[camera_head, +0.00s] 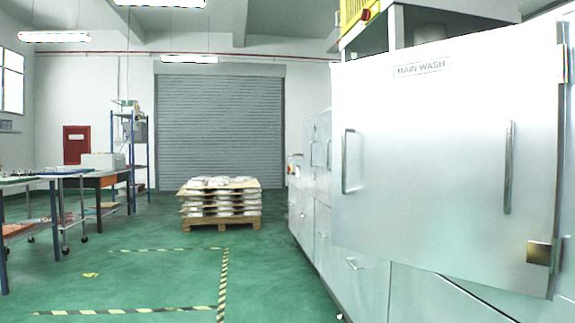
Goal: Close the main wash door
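The main wash door (430,150) is a large pale metal panel at the right, with a "MAIN WASH" label (422,68) near its top. A vertical bar handle (348,161) is near its left edge and another vertical bar (509,167) is toward its right. Hinge-like fittings show along its right edge. The door appears to stand out from the machine front (362,283), so it looks open, though the exact angle is hard to tell. It hides the opening behind it. Neither of my grippers is in view.
The machine line runs away along the right. A pallet stack (220,203) stands in front of a grey roller shutter (219,127). Work tables (62,172) and a blue rack (131,150) line the left. The green floor (150,275) between is clear, with striped tape.

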